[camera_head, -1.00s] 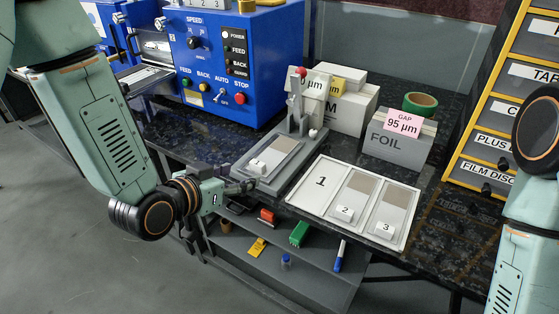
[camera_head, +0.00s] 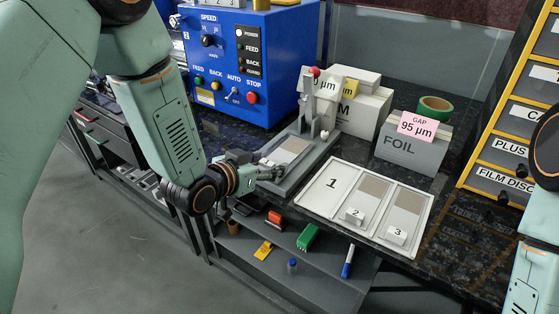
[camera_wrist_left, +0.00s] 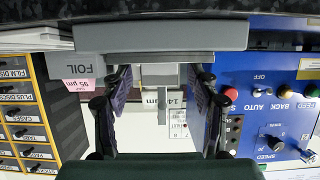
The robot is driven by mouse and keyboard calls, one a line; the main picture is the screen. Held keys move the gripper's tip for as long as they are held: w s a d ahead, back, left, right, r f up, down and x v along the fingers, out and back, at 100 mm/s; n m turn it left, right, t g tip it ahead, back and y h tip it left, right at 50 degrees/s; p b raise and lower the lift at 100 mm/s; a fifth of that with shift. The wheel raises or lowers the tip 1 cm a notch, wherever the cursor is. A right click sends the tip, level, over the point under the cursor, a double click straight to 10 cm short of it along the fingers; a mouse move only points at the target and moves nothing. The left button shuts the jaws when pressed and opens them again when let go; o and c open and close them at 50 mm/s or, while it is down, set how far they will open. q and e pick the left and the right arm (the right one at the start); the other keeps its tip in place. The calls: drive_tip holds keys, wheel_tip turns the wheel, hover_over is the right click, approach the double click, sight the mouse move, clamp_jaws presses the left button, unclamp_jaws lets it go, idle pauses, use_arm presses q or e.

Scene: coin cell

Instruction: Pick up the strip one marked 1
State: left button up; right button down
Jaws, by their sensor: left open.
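A strip (camera_head: 291,149) with a grey-brown far part lies on the grey base of the lever press (camera_head: 302,163). It is outside the tray, and its number cannot be read now. My left gripper (camera_head: 274,172) is at the near end of the press base and partly hides the strip's near end. In the left wrist view its two fingers (camera_wrist_left: 161,76) are spread apart with nothing held between them. I cannot tell whether they touch the strip. The white tray (camera_head: 317,207) has an empty slot printed 1 (camera_head: 332,184). Strips 2 (camera_head: 356,215) and 3 (camera_head: 397,234) lie in it. My right gripper is out of view.
The blue control box (camera_head: 240,60) stands behind. The press's red-knobbed lever (camera_head: 314,73) rises at its far end. White boxes (camera_head: 357,108) and the FOIL box (camera_head: 411,148) stand behind the tray. A drawer cabinet (camera_head: 520,110) is at right. A lower shelf (camera_head: 320,268) holds small items.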

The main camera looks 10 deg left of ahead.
use_arm(q)
drive_tip(key=shift+s+r, duration=0.1)
drive_tip(key=shift+s, duration=0.05)
drive_tip(key=shift+c, duration=0.6)
drive_tip(key=c, duration=1)
drive_tip(key=shift+r, duration=0.1)
drive_tip(key=shift+r+p, duration=0.25)
drive_tip(key=shift+p, duration=0.05)
drive_tip(key=r, duration=0.2)
drive_tip(key=r+p, duration=0.1)
drive_tip(key=r, duration=0.1)
drive_tip(key=r+p, duration=0.1)
drive_tip(key=r, duration=0.1)
drive_tip(key=shift+s+a+r, duration=0.15)
drive_tip(key=shift+s+r, duration=0.15)
drive_tip(key=shift+s, duration=0.1)
drive_tip(key=s+a+p, duration=0.3)
drive_tip(key=s+p, duration=0.2)
drive_tip(key=s, duration=0.4)
drive_tip(key=s+a+p, duration=0.3)
drive_tip(key=s+p, duration=0.1)
drive_tip(key=s, duration=0.4)
drive_tip(key=shift+s+a+f+p, duration=0.2)
drive_tip(key=shift+s+a+p, duration=0.05)
drive_tip(key=shift+s+p, duration=0.15)
